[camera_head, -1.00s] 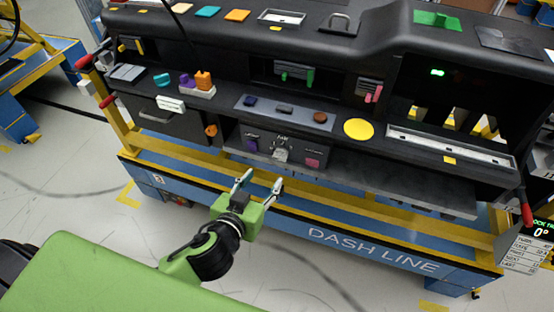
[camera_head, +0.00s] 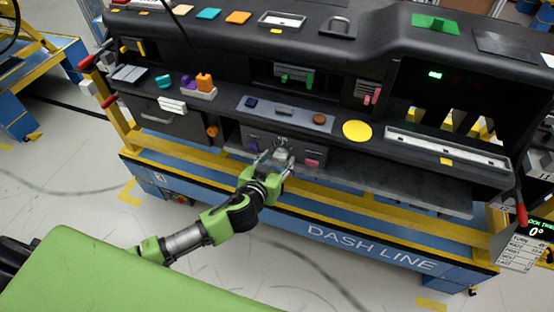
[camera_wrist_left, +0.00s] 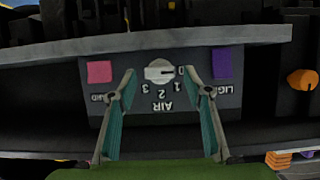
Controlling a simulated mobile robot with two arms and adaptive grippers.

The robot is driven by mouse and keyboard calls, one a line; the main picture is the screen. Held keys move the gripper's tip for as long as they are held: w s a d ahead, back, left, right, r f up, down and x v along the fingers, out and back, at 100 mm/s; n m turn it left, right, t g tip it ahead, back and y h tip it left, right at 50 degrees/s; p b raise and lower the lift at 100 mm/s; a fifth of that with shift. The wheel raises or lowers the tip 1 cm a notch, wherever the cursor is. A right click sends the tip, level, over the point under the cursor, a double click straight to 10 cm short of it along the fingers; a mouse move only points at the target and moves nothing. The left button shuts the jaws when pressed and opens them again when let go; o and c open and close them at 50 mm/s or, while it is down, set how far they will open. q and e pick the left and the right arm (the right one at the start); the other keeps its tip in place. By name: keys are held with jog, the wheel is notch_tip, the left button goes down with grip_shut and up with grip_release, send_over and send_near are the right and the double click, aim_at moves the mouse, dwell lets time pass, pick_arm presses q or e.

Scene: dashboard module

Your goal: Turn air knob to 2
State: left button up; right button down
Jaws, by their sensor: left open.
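The air knob (camera_wrist_left: 160,71) is a pale round knob on a dark grey panel (camera_wrist_left: 200,108), shown upside down in the left wrist view. The word AIR and the numbers 0, 1, 2 and 3 are printed around it. Its dark pointer mark appears to face the 0. My left gripper (camera_wrist_left: 159,73) is open, with one finger on each side of the knob and gaps between. In the head view my left gripper (camera_head: 276,154) is at the panel's front and partly covers the knob. My right gripper is not in view.
A pink button (camera_wrist_left: 99,72) and a purple button (camera_wrist_left: 222,62) flank the knob. An orange knob (camera_wrist_left: 302,79) sits further right. A ledge runs along the panel's edge. The blue and yellow cart frame (camera_head: 380,245) lies below the dashboard.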

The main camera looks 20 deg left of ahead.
pick_arm(q)
jog(key=c, duration=1.1)
